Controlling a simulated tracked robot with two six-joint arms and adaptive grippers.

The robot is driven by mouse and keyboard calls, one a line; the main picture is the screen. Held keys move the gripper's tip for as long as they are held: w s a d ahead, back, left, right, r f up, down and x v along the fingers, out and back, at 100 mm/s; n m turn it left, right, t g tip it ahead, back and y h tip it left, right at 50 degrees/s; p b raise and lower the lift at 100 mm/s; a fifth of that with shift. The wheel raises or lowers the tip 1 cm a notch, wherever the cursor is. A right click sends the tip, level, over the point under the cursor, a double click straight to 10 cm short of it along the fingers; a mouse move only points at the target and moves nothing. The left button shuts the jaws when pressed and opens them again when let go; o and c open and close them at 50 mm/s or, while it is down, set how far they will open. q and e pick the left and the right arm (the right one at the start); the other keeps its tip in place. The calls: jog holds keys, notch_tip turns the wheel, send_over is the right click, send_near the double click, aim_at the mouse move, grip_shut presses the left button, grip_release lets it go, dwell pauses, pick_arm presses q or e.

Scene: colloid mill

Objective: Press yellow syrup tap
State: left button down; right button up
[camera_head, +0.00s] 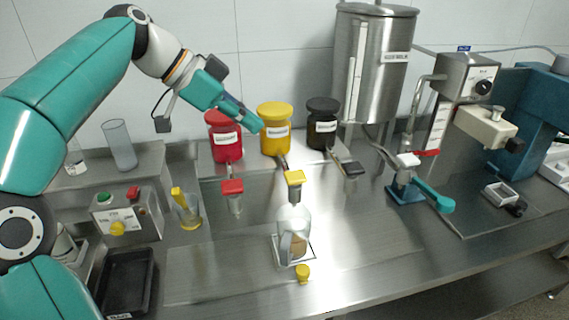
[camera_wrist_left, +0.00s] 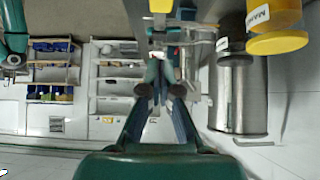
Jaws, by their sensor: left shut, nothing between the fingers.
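The yellow syrup jar (camera_head: 276,142) stands on the back shelf between a red and a black jar. Its tap has a yellow top (camera_head: 294,178) and hangs at the front, above the counter. My left gripper (camera_head: 258,124) is shut and empty, up beside the yellow jar's left side, behind and above the tap. In the left wrist view the shut fingers (camera_wrist_left: 162,68) point away, with a yellow jar (camera_wrist_left: 274,32) at the upper right. My right gripper is not in view.
A clear jug (camera_head: 294,225) stands on a white-edged square below the yellow tap. The red tap (camera_head: 232,187) and black tap (camera_head: 349,168) flank it. A glass with a yellow tool (camera_head: 188,210) stands left. A blue press with a teal lever (camera_head: 434,195) is at right.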

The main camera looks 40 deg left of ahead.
pick_arm(q)
send_over(300, 174)
jog(key=s+a, duration=0.1)
jog(key=s, duration=0.1)
notch_tip(300, 174, down, 7)
jog(key=shift+a+f, duration=0.15)
notch_tip(300, 174, down, 3)
jog(key=shift+a+r, duration=0.15)
jog(key=shift+r, duration=0.05)
jog(key=shift+f, duration=0.6)
